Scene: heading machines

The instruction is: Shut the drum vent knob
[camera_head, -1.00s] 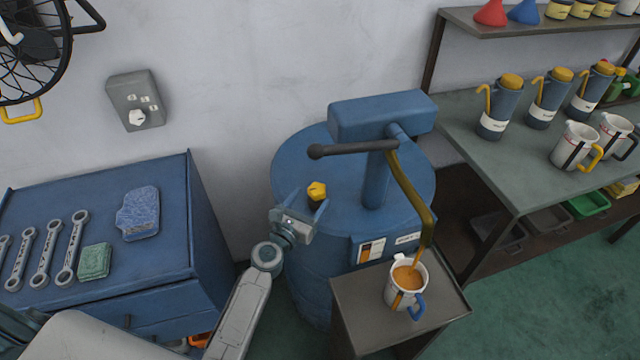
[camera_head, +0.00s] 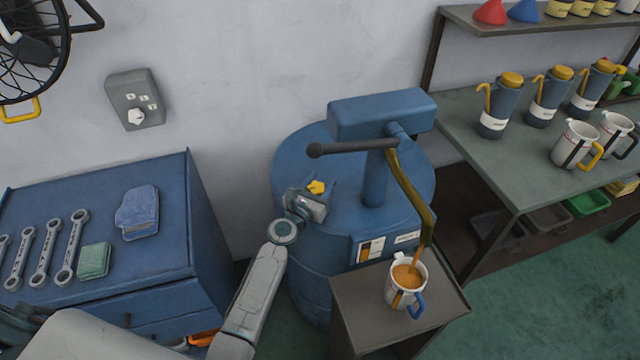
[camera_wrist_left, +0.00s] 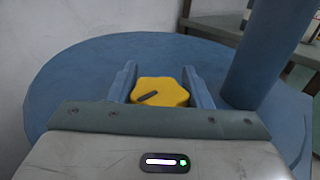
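The yellow drum vent knob (camera_head: 316,187) sits on top of the blue drum (camera_head: 290,165), left of the pump column. It also shows in the left wrist view (camera_wrist_left: 160,91), lobed, with a dark mark on its top. My left gripper (camera_head: 318,186) is at the knob with its two fingers spread, one on each side of it. In the wrist view the knob lies between the fingers (camera_wrist_left: 160,85); a small gap seems to show at the left, and I cannot tell whether either finger touches. My right gripper is not in view.
The blue pump (camera_head: 380,115) has a dark handle reaching left above the knob. Its bent spout runs amber liquid into a white mug (camera_head: 404,284) on a small stand (camera_head: 350,315). A blue cabinet (camera_head: 165,240) stands left, a workbench (camera_head: 500,170) right.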

